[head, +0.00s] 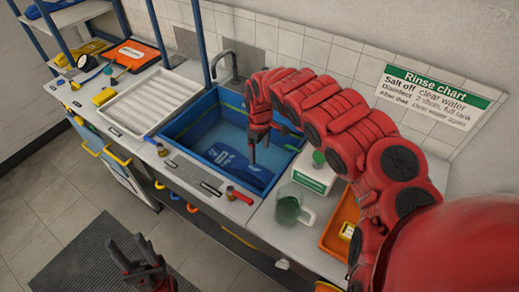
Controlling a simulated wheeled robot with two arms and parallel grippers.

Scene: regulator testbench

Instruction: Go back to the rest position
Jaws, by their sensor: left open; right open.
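My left gripper (127,244) is at the bottom left, in front of the bench and above the dark floor mat. Its jaws are apart and empty. My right gripper (257,148) hangs from the red arm that comes in from the right. It points down over the blue basin (178,132), and I see nothing held in it. A dark blue item (228,160) lies in the basin's water, left of the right gripper. I cannot tell how high the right gripper is above the water.
A white tray (118,88) is left of the basin. A faucet (222,66) stands behind it. A green-and-white box (312,172), a clear jug (289,208) and an orange tray (337,232) crowd the right side, beside my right arm. Floor before the bench is free around the mat (75,250).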

